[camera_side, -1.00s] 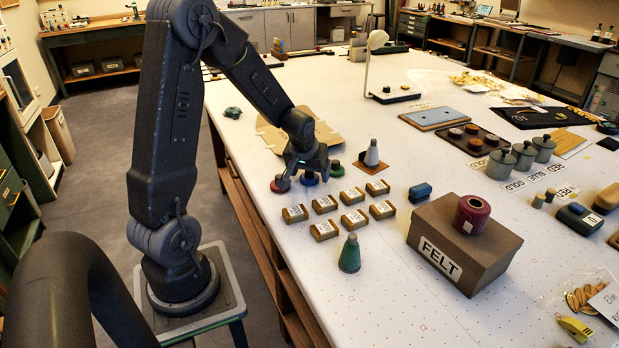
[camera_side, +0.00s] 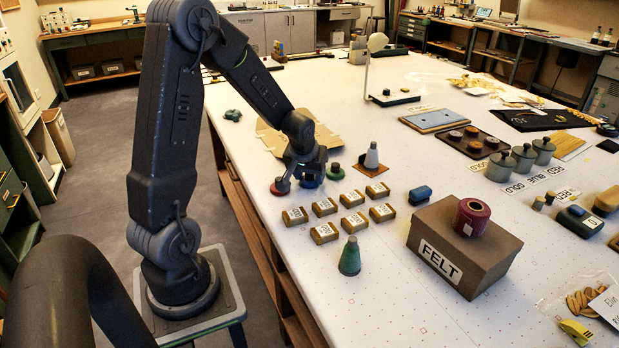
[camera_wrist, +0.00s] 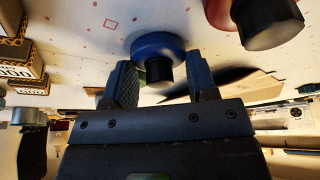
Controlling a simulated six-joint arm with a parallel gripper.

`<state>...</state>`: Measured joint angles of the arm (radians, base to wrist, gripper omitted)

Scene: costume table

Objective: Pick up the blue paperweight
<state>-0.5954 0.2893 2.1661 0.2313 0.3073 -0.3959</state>
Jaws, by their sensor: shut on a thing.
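The blue paperweight (camera_side: 310,181) is a round blue disc with a dark knob. In the side view it sits directly under my gripper (camera_side: 307,168), which hides its knob. In the wrist view the blue disc (camera_wrist: 150,44) and its dark knob show between the two fingers of my gripper (camera_wrist: 160,78). My gripper is shut on the blue paperweight by its knob. I cannot tell whether the disc is clear of the table. A red paperweight (camera_side: 280,187) stands close on the left, and a green one (camera_side: 335,172) on the right.
Several small labelled boxes (camera_side: 325,207) stand in rows in front of the paperweights. A grey cone (camera_side: 371,156) stands to the right, and a green cone (camera_side: 349,257) nearer the front. A tan sheet (camera_side: 270,138) lies behind my gripper.

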